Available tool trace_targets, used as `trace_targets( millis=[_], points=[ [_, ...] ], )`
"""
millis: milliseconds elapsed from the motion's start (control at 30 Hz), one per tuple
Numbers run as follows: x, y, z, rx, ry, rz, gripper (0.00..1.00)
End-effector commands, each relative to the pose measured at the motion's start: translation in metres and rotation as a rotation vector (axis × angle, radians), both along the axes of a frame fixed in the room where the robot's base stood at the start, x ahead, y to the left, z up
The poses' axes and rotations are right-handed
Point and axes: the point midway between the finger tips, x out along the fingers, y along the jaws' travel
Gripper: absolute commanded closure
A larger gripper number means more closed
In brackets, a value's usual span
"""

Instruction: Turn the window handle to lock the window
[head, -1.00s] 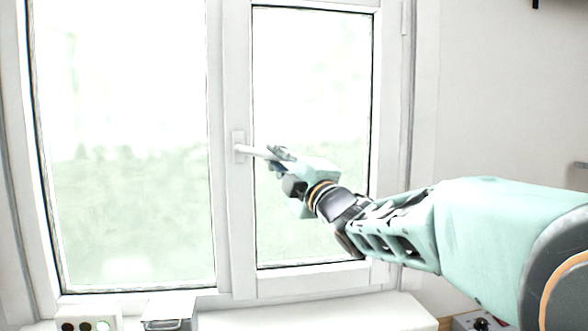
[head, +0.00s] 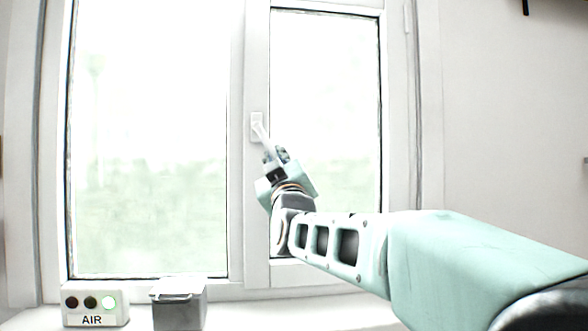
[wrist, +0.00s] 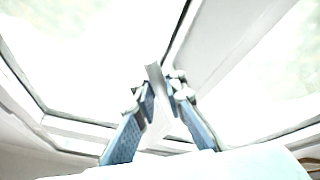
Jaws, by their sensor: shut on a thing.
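The white window handle (head: 262,130) sits on the frame post between the two panes in the head view. It slants steeply downward to the right from its base plate. My gripper (head: 275,155) is shut on the handle's lower free end. In the wrist view the handle (wrist: 154,78) shows between the two blue-padded fingers of my gripper (wrist: 163,98). The right window sash (head: 325,110) looks closed against its frame.
On the sill below stand a white box marked AIR (head: 95,304) with a green light lit, and a grey lidded box (head: 179,303). The sill (head: 260,318) to their right looks clear. A white wall (head: 500,120) is on the right.

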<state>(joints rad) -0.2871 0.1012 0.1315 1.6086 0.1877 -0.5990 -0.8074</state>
Motion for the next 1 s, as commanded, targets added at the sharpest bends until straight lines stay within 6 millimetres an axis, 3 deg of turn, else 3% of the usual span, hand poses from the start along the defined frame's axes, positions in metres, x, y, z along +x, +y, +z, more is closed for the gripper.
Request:
trace_targets(
  millis=[500,1000],
  points=[
    [-0.007,0.032,-0.008,0.404,0.102,0.003,1.0],
    [-0.01,0.041,-0.009,0.535,0.13,0.002,1.0]
  ],
)
